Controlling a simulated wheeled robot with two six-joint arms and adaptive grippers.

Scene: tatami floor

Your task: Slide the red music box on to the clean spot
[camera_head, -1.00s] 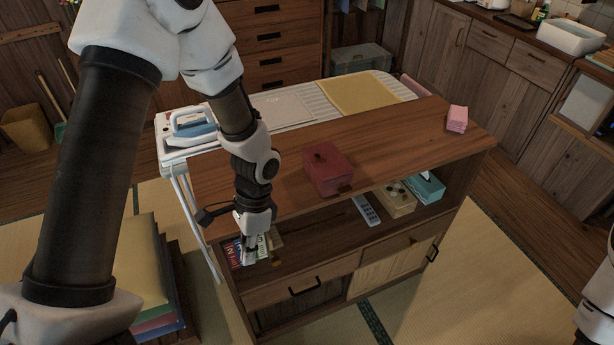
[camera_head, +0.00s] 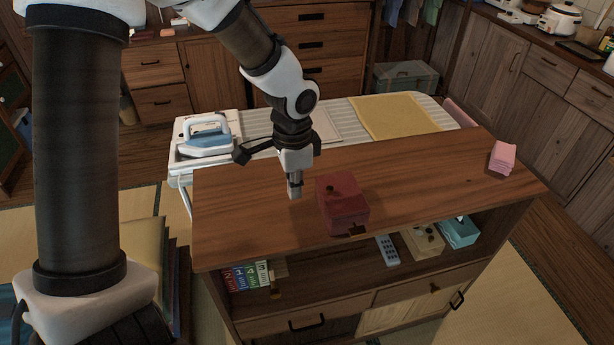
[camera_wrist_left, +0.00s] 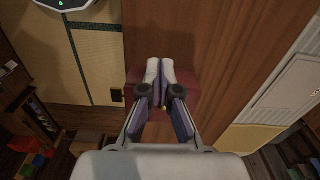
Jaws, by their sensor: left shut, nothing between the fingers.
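The red music box (camera_head: 342,205) stands on the wooden cabinet top (camera_head: 430,178), right of its left end, with a small dark piece on its lid. My left gripper (camera_head: 295,192) is shut and empty, pointing down just left of the box. In the left wrist view my shut fingers (camera_wrist_left: 160,66) lie in front of the red box (camera_wrist_left: 190,84), which shows on both sides of them and is partly hidden. I cannot tell whether they touch it. I cannot make out a distinct clean spot on the cabinet top. My right gripper is not in view.
Pink folded cloths (camera_head: 502,157) lie at the cabinet's right end. Behind is an ironing board with an iron (camera_head: 207,138) and a yellow cloth (camera_head: 394,116). The shelf below holds books (camera_head: 246,275), a remote (camera_head: 387,250) and a tissue box (camera_head: 459,231). The top right of the box is bare.

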